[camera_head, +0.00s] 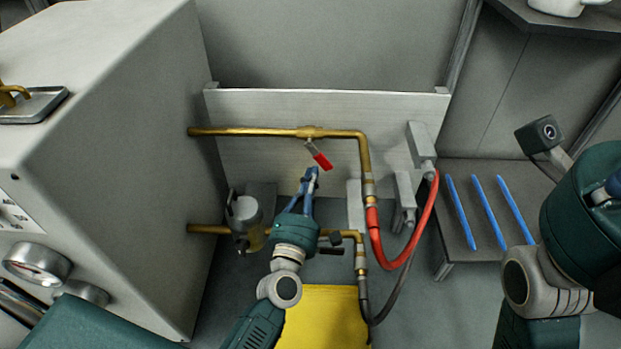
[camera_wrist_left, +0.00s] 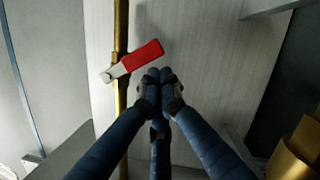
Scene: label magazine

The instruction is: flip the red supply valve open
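The red supply valve (camera_head: 318,156) is a lever with a red grip on the upper brass pipe (camera_head: 260,131). In the head view the lever hangs down and to the right, slanted across the pipe's line. In the left wrist view the red grip (camera_wrist_left: 143,55) lies just beyond my fingertips, across the brass pipe. My left gripper (camera_head: 312,172) is just below the red grip. Its fingertips (camera_wrist_left: 160,78) are together with nothing between them; I cannot tell if they touch the lever. My right arm is at the right edge, and its gripper is not clearly seen.
A red hose (camera_head: 376,240) and a dark hose (camera_head: 384,307) hang right of the valve. A lower brass pipe (camera_head: 205,229) runs below. A grey cabinet (camera_head: 110,130) stands left. Blue rods (camera_head: 487,211) lie on a shelf right. A yellow panel (camera_head: 330,312) is below.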

